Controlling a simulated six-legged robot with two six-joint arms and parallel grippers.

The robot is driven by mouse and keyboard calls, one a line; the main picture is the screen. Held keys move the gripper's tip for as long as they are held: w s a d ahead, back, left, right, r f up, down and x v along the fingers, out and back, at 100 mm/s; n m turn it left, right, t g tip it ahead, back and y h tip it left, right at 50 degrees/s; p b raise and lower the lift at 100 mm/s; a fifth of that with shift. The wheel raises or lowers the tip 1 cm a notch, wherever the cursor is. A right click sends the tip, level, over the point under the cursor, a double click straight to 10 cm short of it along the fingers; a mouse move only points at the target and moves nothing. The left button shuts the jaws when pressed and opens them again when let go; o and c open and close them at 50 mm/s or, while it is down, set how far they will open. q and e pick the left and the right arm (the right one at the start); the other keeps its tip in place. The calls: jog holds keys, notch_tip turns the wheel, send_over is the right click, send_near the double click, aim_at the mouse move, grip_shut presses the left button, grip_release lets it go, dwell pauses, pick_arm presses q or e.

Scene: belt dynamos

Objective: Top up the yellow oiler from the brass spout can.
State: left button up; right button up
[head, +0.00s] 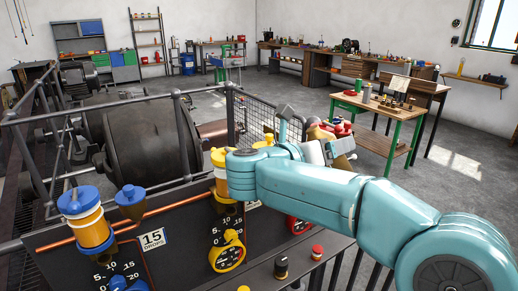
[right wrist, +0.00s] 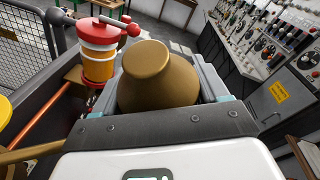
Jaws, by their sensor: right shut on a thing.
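The brass spout can (right wrist: 158,78) is between the fingers of my right gripper (right wrist: 160,100) in the right wrist view. A thin brass-coloured rod, apparently its spout, runs off to the lower left of that view. In the head view, my right arm hides most of the can and gripper. The yellow oiler (head: 219,157) stands on the dark panel, left of my right arm's bend, which covers part of it. A yellow rounded part (right wrist: 4,110) shows at the left edge of the wrist view; I cannot tell if it is the oiler. My left gripper is not in view.
A red-capped oiler (right wrist: 98,55) stands left of the can in the wrist view. Yellow (head: 228,254) and red (head: 297,225) dials sit below. A green-legged table (head: 384,110) stands behind.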

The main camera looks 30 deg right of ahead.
jog(key=shift+r, duration=0.25)
dwell(0.3)
jog(key=shift+r+n, duration=0.3)
dwell(0.3)
